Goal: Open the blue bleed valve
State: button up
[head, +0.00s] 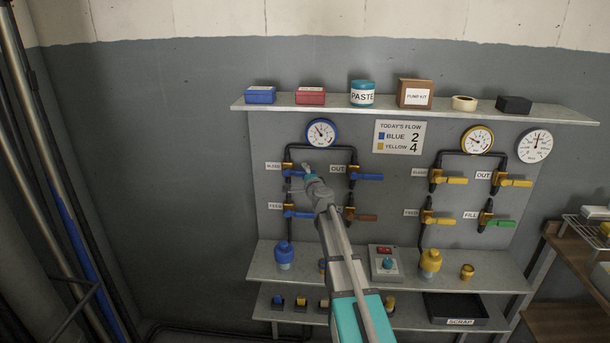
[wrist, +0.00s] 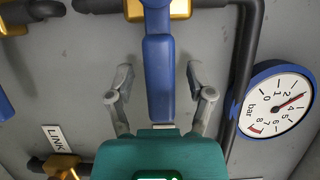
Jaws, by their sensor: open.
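The blue bleed valve is at the upper left of the panel in the head view, beside its label (head: 273,166). Its blue handle (head: 296,174) points sideways to the right, partly hidden by my gripper (head: 308,176). In the wrist view the blue handle (wrist: 159,70) runs from a gold valve body (wrist: 135,10) down between my gripper's two fingers (wrist: 159,80). The gripper is open, with a gap visible on each side of the handle. The handle's near end reaches the teal palm; I cannot tell whether they touch.
A blue-rimmed gauge (head: 321,132) sits above the valve; it shows at right in the wrist view (wrist: 278,105). A black pipe (wrist: 243,70) runs close to the right finger. Other blue handles are at OUT (head: 368,177) and FEED (head: 299,214). A shelf (head: 420,108) stands above.

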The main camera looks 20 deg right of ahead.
grip_shut()
dwell(0.4)
jog(key=shift+d+r, duration=0.1)
jog(key=shift+d, duration=0.2)
